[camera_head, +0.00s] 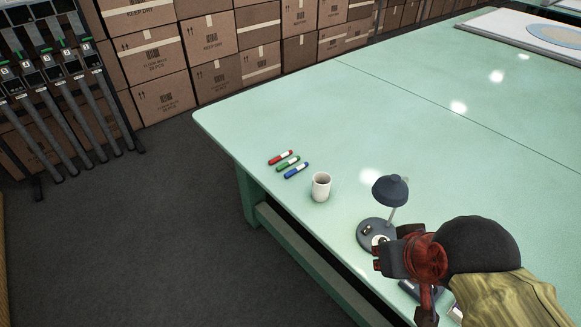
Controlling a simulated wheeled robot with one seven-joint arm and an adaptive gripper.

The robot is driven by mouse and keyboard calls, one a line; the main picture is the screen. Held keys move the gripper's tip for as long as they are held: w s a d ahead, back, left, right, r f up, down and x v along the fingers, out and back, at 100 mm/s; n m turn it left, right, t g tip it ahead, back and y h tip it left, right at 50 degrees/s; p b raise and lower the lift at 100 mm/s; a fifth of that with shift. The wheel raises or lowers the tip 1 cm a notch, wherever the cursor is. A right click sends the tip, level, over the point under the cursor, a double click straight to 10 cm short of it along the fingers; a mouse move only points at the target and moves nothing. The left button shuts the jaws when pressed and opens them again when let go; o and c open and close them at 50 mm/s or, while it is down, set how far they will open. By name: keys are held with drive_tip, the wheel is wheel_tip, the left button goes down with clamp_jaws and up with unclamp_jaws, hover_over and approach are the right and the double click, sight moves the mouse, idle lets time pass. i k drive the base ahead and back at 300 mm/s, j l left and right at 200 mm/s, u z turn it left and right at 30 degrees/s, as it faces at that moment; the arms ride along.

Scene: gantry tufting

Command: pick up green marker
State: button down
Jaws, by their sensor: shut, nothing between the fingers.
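The green marker (288,163) lies on the pale green table (330,100) near its left edge. It lies between a red marker (280,157) and a blue marker (296,171), roughly parallel to both. My gripper (377,258) is at the lower right, close to the lamp base and well apart from the markers.
A white cup (321,187) stands just right of the blue marker. A dark desk lamp (390,190) stands between the cup and my gripper. A dark flat object (422,290) lies partly hidden beside my arm. The table beyond the markers is clear.

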sight(281, 168)
drive_tip(key=i+j, duration=0.95)
drive_tip(key=i, duration=0.15)
drive_tip(key=i+z, duration=0.1)
drive_tip(key=z, duration=0.3)
drive_tip(key=j+z, duration=0.15)
drive_tip(key=z, duration=0.25)
drive_tip(key=i+j+z, duration=0.1)
drive_tip(key=z, duration=0.3)
drive_tip(key=j+z, duration=0.15)
drive_tip(key=z, duration=0.2)
